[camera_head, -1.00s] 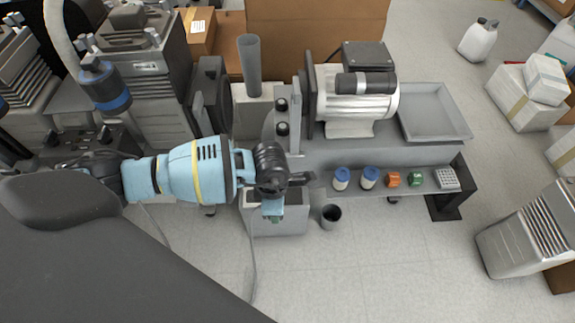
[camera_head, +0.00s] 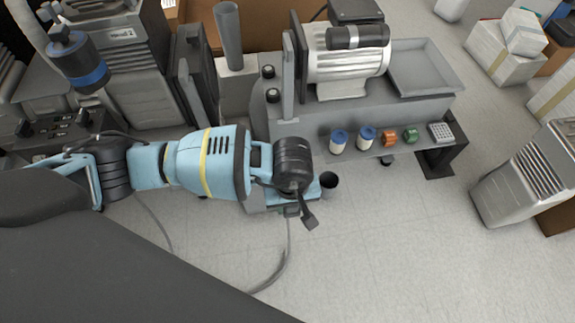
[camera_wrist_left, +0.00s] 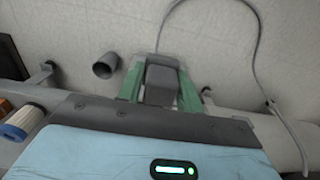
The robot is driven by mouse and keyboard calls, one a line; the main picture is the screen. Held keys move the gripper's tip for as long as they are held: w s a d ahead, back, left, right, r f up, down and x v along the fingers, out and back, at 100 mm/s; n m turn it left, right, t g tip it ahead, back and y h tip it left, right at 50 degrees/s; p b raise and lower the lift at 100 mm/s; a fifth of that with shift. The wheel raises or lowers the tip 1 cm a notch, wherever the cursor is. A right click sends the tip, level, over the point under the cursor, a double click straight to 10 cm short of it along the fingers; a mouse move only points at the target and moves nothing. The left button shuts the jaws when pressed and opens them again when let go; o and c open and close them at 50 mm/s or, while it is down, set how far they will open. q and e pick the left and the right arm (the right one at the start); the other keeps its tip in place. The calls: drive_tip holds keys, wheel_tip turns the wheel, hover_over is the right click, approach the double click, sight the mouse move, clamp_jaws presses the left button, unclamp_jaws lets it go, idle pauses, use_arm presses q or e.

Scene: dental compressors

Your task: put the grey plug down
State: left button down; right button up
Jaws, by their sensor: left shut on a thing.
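The grey plug (camera_wrist_left: 162,80) is held between the green fingers of my left gripper (camera_wrist_left: 161,88) in the left wrist view. My left gripper is shut on it. A grey cable (camera_wrist_left: 254,60) runs from the plug and loops over the pale floor to the right. In the head view my left gripper (camera_head: 291,210) is in front of the bench, above the floor, with the cable (camera_head: 282,265) trailing below. The plug itself is mostly hidden there by the wrist. My right gripper is not in view.
A small dark cup (camera_head: 329,181) stands on the floor beside the gripper; it also shows in the wrist view (camera_wrist_left: 105,66). The bench shelf (camera_head: 375,149) holds blue-capped cylinders (camera_head: 338,141), orange and green parts and a keypad (camera_head: 440,133). The floor in front is clear.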

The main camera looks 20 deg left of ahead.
use_arm(q)
drive_tip(key=shift+w+a, duration=0.15)
drive_tip(key=shift+w, duration=0.25)
drive_tip(key=w+a+b, duration=0.2)
drive_tip(key=w, duration=0.2)
drive_tip(key=w+a+f+b, duration=0.1)
drive_tip(key=w+a+b, duration=0.1)
drive_tip(key=w, duration=0.2)
drive_tip(key=w+a+b, duration=0.1)
drive_tip(key=w+b, duration=0.1)
drive_tip(key=w, duration=0.2)
drive_tip(key=shift+w+a+f, duration=0.1)
drive_tip(key=shift+a+f, duration=0.15)
drive_tip(key=shift+a, duration=0.15)
drive_tip(key=shift+w+a, duration=0.2)
drive_tip(key=shift+w, duration=0.2)
drive_tip(key=shift+w+a+b, duration=0.2)
drive_tip(key=shift+w+b, duration=0.15)
drive_tip(key=shift+w, duration=0.05)
wheel_tip(320, 180, down, 3)
drive_tip(key=shift+f+b, duration=0.2)
drive_tip(key=shift+b, duration=0.8)
drive_tip(key=shift+f, duration=0.5)
drive_tip(key=shift+f, duration=0.15)
